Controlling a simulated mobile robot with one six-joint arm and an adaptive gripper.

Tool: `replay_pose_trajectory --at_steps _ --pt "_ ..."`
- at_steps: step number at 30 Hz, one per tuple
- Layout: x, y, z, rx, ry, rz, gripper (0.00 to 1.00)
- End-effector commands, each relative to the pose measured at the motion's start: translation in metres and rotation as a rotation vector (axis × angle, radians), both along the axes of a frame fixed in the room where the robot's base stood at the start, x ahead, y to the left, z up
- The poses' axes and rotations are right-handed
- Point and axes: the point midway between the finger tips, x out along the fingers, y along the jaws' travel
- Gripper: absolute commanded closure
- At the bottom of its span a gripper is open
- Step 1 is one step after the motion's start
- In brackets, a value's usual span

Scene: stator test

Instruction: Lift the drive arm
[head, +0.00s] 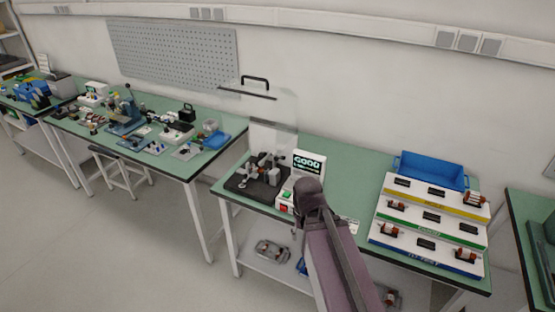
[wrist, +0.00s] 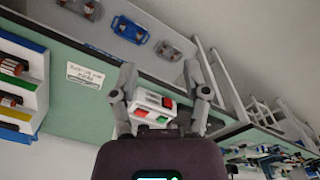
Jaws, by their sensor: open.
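The test fixture (head: 255,185) is a black base with grey metal clamps and small parts at the left of the middle bench. I cannot tell for sure which of its parts is the drive arm. Beside it stands a white control box (head: 285,206) with a green and a red button, below a screen (head: 308,164) reading GOOD. In the wrist view my gripper (wrist: 159,70) is open and empty, its fingers spread to either side of the control box (wrist: 153,103) in the picture. In the head view my dark arm end hides the gripper.
A clear cover with a black handle (head: 256,82) stands raised behind the fixture. Striped racks (head: 430,222) with red-and-black parts and a blue bin (head: 432,170) are at the right. A lower shelf (head: 262,262) holds trays.

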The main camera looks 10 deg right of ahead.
Motion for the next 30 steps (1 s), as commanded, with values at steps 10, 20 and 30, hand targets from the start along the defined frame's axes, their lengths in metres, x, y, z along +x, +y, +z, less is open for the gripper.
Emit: replay_pose_trajectory --at_steps 10,20,30 --pt "0.029 -0.002 -0.021 -0.111 -0.026 0.127 0.33" --pt "0.119 -0.017 -0.061 -0.498 -0.049 0.547 0.33" --pt "0.227 0.002 -0.072 -1.003 0.064 1.051 0.33"
